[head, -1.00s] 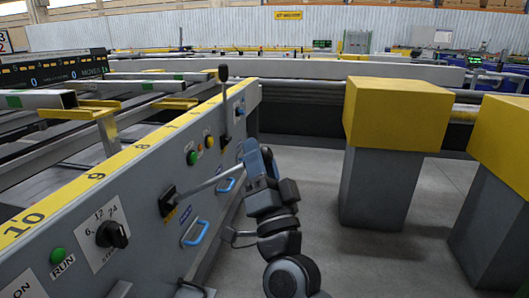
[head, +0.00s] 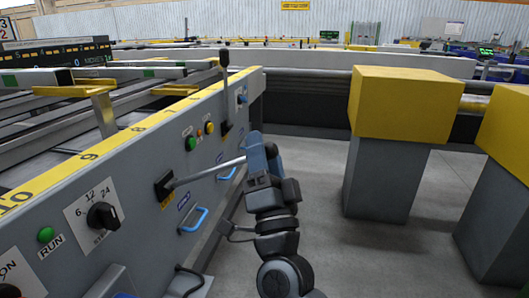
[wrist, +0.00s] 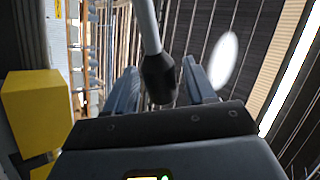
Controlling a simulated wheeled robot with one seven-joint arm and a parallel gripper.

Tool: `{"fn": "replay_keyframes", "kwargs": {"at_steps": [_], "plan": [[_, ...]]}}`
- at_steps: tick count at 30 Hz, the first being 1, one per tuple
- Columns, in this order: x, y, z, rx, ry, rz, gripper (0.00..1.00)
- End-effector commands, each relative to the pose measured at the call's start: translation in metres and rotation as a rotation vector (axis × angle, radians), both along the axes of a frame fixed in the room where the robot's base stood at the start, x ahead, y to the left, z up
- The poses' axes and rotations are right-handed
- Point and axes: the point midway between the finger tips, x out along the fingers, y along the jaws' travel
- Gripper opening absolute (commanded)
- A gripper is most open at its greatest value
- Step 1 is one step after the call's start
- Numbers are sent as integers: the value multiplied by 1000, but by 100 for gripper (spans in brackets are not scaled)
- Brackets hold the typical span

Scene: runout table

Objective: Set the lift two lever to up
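A lever (head: 205,173) comes out of a dark slot plate on the grey panel and slants slightly up to the right, towards me. Its lettering is too small to read, so I cannot confirm it is lift two. My gripper (head: 256,153) is at its outer end and hides the knob in the head view. A second lever (head: 225,90) with a black knob stands upright farther along the panel.
The panel also carries a black rotary switch (head: 103,216), a green RUN button (head: 46,235), green and yellow buttons (head: 191,143) and blue handles (head: 194,219). Yellow-topped grey pillars (head: 403,105) stand at the right. Grey floor (head: 325,170) is open between them and the panel.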

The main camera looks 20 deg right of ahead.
Motion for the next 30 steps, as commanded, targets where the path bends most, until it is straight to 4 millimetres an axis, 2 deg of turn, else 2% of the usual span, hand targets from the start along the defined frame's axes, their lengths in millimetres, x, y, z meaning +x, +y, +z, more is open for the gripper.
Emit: {"fn": "replay_keyframes", "kwargs": {"at_steps": [10, 21, 30], "plan": [[-4, 1, -3, 0, 1, 1, 57], [-46, 10, -38, -1, 3, 1, 57], [-60, 12, -49, 0, -1, 0, 57]]}}
